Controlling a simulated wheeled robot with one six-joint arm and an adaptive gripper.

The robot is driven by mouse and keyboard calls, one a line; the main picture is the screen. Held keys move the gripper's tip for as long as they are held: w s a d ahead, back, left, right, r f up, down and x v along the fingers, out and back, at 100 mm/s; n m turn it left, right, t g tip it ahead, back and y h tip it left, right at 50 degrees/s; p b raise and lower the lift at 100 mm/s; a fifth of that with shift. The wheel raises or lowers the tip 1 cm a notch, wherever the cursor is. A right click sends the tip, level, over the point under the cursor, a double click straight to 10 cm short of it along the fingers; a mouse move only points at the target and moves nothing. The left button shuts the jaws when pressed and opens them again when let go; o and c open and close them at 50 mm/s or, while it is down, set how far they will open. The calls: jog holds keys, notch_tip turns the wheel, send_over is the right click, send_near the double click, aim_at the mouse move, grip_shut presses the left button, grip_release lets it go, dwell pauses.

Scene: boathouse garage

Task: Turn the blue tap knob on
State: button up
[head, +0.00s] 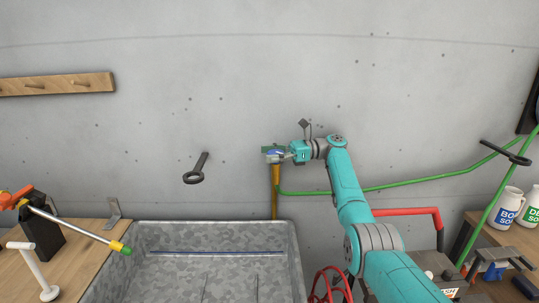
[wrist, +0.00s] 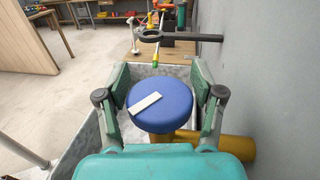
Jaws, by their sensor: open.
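The blue tap knob (wrist: 160,105) is a round blue disc with a white bar mark, which lies slantwise across its top. It sits on a brass-yellow tap body (wrist: 225,144). My gripper (wrist: 162,78) is open, with one finger on each side of the knob and a gap visible beside each. In the head view my gripper (head: 273,154) is at the wall above the sink's right back corner, and the knob (head: 272,153) is mostly hidden by it. The brass pipe (head: 275,190) runs down the wall below.
A grey sink (head: 215,224) stands below and left of the tap. A black ring holder (head: 194,177) sticks out from the wall. A green hose (head: 400,184) runs right from the pipe. A workbench (head: 75,252) with tools is at left; white bottles (head: 505,210) stand at right.

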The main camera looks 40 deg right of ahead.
jog(key=v, duration=0.7)
jog(key=shift+d, duration=0.1)
